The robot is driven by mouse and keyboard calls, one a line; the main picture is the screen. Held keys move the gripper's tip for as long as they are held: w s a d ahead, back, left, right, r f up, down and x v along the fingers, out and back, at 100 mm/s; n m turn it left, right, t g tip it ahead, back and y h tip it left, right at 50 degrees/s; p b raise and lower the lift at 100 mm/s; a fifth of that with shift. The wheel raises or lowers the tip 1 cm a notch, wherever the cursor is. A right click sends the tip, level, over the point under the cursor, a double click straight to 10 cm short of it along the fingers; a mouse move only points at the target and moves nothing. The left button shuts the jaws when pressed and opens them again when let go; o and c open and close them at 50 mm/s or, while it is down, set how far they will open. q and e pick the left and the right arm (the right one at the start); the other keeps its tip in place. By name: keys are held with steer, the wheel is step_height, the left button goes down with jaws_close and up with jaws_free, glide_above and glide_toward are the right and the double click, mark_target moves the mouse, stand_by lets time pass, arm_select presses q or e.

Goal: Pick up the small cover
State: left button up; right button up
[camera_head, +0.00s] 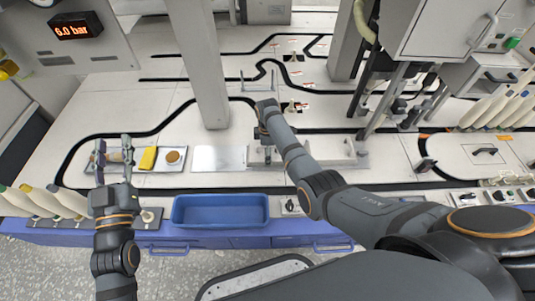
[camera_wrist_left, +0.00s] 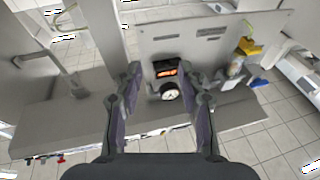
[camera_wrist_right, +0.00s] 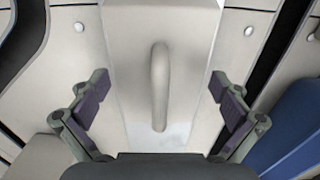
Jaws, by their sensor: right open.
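The small cover (camera_wrist_right: 130,35) is a pale grey-beige panel with a raised bar handle (camera_wrist_right: 160,88), filling the middle of the right wrist view. My right gripper (camera_wrist_right: 160,90) is open, with its fingers apart on either side of the handle; no contact shows. In the head view my right gripper (camera_head: 264,152) points down at the centre of the bench and hides part of what lies below. My left gripper (camera_head: 113,148) is open and empty at the left, before the tray of small parts. Its spread fingers also show in the left wrist view (camera_wrist_left: 160,88).
A shiny metal plate (camera_head: 210,158) lies left of my right gripper. A blue bin (camera_head: 220,211) stands at the front edge. A larger panel with a dark handle (camera_head: 485,158) is at the right. A grey post (camera_head: 200,65) rises behind. A yellow piece (camera_head: 148,158) lies at the left.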

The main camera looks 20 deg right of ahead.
steer(key=shift+f, duration=0.35)
arm_select(q)
steer(key=r, duration=0.1)
steer(key=r+t, duration=0.1)
steer(key=r, duration=0.1)
steer(key=shift+s+r+t+h, duration=0.3)
steer(key=shift+s+r+t, duration=0.05)
steer(key=shift+t, duration=0.05)
arm_select(e)
steer(key=shift+c, duration=0.3)
steer(key=c, duration=1.2)
